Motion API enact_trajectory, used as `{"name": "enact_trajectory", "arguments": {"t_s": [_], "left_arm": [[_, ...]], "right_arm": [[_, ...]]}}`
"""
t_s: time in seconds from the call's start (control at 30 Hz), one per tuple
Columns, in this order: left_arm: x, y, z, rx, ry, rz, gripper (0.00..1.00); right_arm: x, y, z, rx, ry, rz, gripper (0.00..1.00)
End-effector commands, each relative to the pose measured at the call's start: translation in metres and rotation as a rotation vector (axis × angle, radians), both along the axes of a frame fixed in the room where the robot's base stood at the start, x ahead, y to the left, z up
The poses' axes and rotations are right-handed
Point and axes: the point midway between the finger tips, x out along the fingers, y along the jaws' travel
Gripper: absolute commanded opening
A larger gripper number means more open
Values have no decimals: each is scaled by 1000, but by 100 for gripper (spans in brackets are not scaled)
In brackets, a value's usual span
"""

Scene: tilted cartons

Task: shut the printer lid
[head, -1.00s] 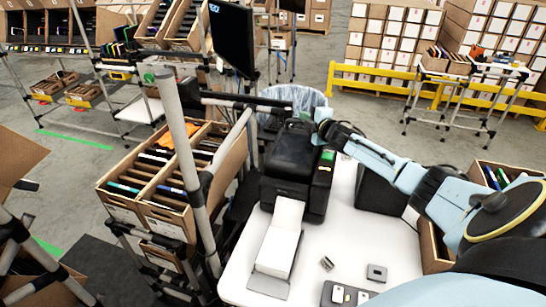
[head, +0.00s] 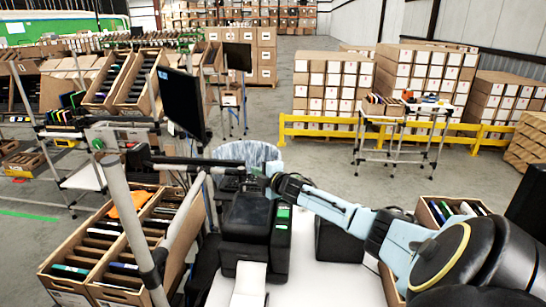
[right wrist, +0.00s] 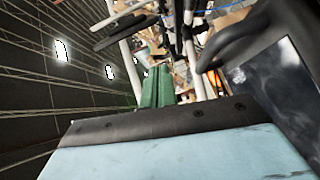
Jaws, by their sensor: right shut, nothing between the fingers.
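The black label printer (head: 232,254) stands on the white table, with white label paper (head: 249,283) coming from its front. Its dark lid (head: 247,213) looks lowered onto the body; I cannot tell whether it is fully closed. My right gripper (head: 271,183) is shut and empty, just behind the lid's right side. It is small and dark there, so contact with the lid cannot be judged. The right wrist view shows a green upright shape at its middle, and the lid cannot be made out there. My left gripper is out of view.
The white table (head: 335,286) has bare space right of the printer. A dark box (head: 338,240) stands there. A carton of folders (head: 450,207) is farther right. A tilted divided carton (head: 105,250) and metal posts stand left. A monitor (head: 182,101) rises behind.

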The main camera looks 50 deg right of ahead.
Motion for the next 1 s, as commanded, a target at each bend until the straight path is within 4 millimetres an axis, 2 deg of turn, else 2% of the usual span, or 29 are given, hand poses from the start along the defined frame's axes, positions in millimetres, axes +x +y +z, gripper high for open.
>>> {"name": "enact_trajectory", "arguments": {"t_s": [0.03, 0.1, 0.3, 0.5, 0.7, 1.0], "left_arm": [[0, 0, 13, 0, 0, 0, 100], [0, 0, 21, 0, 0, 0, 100], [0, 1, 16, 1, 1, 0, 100], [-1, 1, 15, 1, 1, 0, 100], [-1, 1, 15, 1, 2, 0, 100], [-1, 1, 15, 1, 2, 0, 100]], "right_arm": [[1, 2, 13, 0, 0, 2, 0], [0, 4, 22, -2, 0, 3, 0], [-30, -9, 44, -7, 3, 4, 0], [-51, -17, 67, -5, 3, 5, 0], [-62, -22, 79, -2, 2, 3, 0], [-65, -23, 84, -1, 0, 3, 0]]}}
